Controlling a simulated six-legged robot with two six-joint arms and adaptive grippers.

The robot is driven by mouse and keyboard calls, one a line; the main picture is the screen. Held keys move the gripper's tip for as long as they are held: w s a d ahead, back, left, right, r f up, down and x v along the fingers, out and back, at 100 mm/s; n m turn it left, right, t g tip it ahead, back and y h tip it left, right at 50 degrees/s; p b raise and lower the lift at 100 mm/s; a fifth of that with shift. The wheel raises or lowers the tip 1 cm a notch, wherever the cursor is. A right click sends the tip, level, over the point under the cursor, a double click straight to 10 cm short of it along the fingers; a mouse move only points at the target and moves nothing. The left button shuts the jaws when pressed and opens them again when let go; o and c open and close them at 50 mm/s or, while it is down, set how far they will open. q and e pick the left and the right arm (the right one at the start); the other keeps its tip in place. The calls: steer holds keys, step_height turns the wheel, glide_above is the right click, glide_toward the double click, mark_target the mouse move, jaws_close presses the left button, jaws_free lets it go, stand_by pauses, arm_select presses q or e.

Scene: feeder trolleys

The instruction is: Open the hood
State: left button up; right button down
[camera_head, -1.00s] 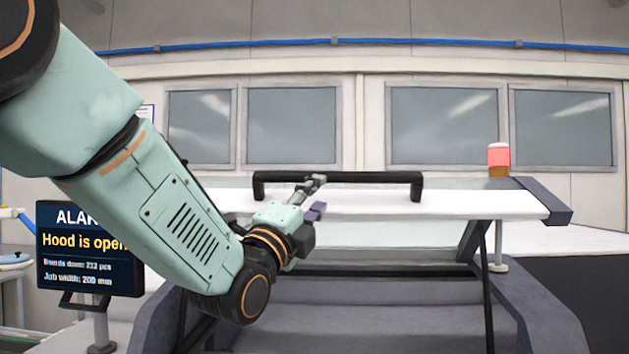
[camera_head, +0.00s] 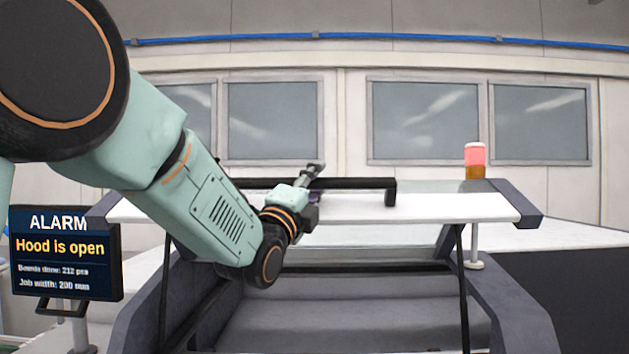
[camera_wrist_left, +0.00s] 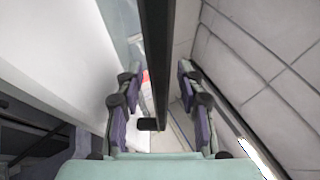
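The hood (camera_head: 420,208) is a white panel, raised over the machine's dark opening, with struts under its sides. My left gripper (camera_head: 312,180) is at the handle's left half in the head view. In the left wrist view, the handle (camera_wrist_left: 156,50) passes between the two spread fingers of the left gripper (camera_wrist_left: 159,72), with a visible gap on each side. The gripper is open and holds nothing. My right gripper is not in view.
A screen (camera_head: 65,252) at the left reads "ALARM, Hood is open". A red and orange beacon (camera_head: 475,160) stands at the right. The grey machine frame (camera_head: 510,300) flanks the opening. A wall with windows (camera_head: 425,120) is behind.

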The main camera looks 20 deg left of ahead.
arm_select(q)
steer(key=shift+s+a, duration=0.1)
steer(key=shift+a, duration=0.1)
steer(key=shift+c, duration=0.3)
steer(key=shift+s+a, duration=0.1)
steer(key=shift+a, duration=0.1)
steer(key=c, duration=0.3)
steer(key=shift+d, duration=0.15)
jaws_close()
